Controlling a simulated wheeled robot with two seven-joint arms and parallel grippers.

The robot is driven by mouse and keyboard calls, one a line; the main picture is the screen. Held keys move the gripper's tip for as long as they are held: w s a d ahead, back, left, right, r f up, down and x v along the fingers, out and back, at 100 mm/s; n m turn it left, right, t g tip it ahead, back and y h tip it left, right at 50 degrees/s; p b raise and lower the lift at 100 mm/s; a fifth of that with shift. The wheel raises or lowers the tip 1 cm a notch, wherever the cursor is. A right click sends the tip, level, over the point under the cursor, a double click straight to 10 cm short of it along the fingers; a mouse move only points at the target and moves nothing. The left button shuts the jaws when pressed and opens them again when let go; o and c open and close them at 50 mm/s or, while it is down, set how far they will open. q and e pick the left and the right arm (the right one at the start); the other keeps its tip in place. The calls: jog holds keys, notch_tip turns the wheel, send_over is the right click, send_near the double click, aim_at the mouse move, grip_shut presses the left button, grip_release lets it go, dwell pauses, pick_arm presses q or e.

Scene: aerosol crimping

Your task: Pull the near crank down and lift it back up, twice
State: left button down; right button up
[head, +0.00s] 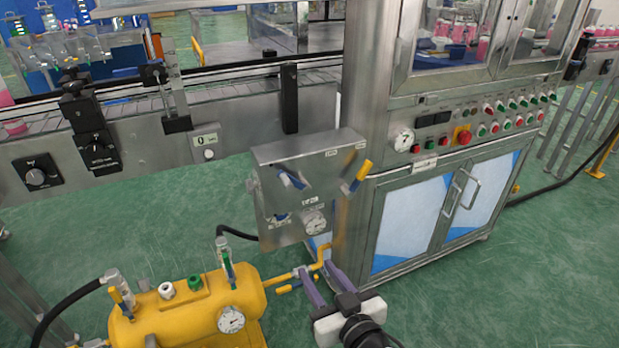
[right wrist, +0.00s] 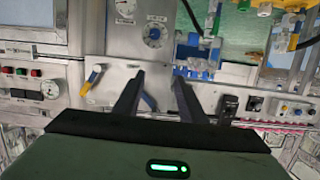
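A steel box (head: 310,155) on the machine carries several levers and a dial. A crank with a yellow grip (head: 357,176) sticks out at its right side, tilted upward. The same yellow-tipped handle appears left of the fingers in the right wrist view (right wrist: 93,77). A blue-handled lever (head: 293,180) is on the box front. I cannot tell for sure which one is the near crank. My right gripper (head: 317,269) is open and empty, below the box and apart from both levers. In the right wrist view its fingers (right wrist: 157,79) are spread. My left gripper is out of view.
A yellow tank (head: 190,310) with valves and a gauge stands left of my right gripper, its yellow pipe close to the fingers. A steel cabinet (head: 410,215) with buttons stands to the right. A conveyor (head: 230,95) runs behind. Green floor (head: 480,290) is free at the right.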

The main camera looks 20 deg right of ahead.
aim_at(290, 187)
jog(key=w+r+t+p, duration=0.35)
jog(key=w+r, duration=0.35)
jog(key=r, duration=0.5)
jog(key=shift+g, duration=0.45)
jog(key=shift+w+a+b, duration=0.15)
jog(key=shift+w, duration=2.1)
jog(key=shift+w+a+b, duration=0.15)
jog(key=shift+w, duration=2.05)
